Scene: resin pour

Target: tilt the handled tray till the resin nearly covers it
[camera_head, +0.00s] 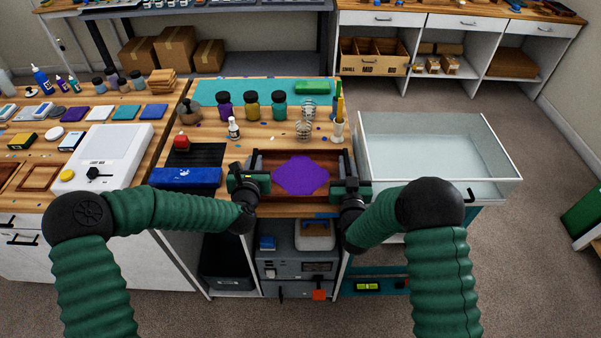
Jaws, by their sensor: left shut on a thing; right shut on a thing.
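The handled tray (262,204) is a dark brown wooden tray at the front edge of the middle bench. A purple patch of resin (300,175) lies in its middle with an uneven outline. Bare tray floor shows around the patch, mostly at the left and right. My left gripper (250,184) is shut at the tray's left end. My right gripper (351,190) is shut at its right end. The handles are mostly hidden by the grippers. I cannot tell whether the tray is tilted or touches the bench.
A blue box (186,178) lies close left of the tray. Jars of purple (224,105), yellow (252,105) and teal (279,105) stand behind it, with clear cups (303,130) nearby. A large glass-walled basin (440,150) stands to the right.

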